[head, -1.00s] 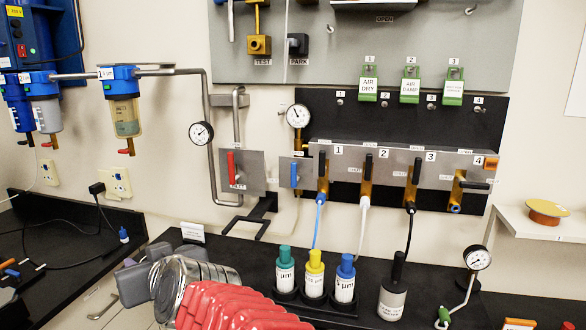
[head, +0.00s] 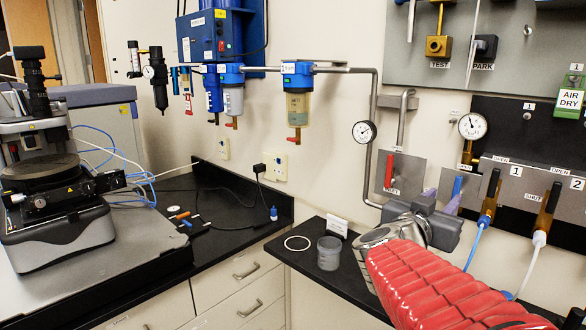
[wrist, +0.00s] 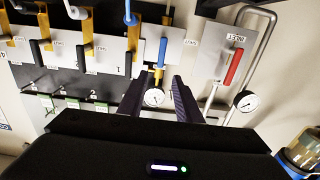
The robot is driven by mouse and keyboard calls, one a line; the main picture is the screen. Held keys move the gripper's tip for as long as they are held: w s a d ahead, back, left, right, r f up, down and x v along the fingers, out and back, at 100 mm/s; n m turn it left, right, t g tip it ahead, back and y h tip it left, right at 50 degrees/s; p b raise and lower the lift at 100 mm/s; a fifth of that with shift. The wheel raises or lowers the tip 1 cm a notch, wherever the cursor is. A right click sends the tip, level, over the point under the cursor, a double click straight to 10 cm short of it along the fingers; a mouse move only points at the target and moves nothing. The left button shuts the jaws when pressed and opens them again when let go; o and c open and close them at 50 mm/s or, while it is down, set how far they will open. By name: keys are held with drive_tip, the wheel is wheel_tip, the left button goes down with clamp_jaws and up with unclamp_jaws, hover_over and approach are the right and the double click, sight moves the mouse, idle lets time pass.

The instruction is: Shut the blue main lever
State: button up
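The blue main lever (head: 457,187) stands upright on its small grey plate on the wall, below a round gauge (head: 471,126) and right of the red inlet lever (head: 389,171). In the wrist view, which is upside down, the blue lever (wrist: 162,51) shows just beyond the fingertips, roughly between them. My gripper (wrist: 157,84) is open, its two dark fingers apart with nothing held. In the head view my gripper (head: 440,200) is in front of the lever's plate and partly hides it. I cannot tell whether a finger touches the lever.
Valves with black handles (head: 548,205) stand close to the right of the blue lever. The inlet plate is close on its left. A clear jar (head: 329,253) and a white ring (head: 297,243) lie on the black bench below. A microscope-like instrument (head: 50,180) stands far left.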

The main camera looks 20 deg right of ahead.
sight(458, 182)
drive_tip(key=shift+x, duration=6.85)
drive_tip(key=shift+w, duration=0.1)
clamp_jaws()
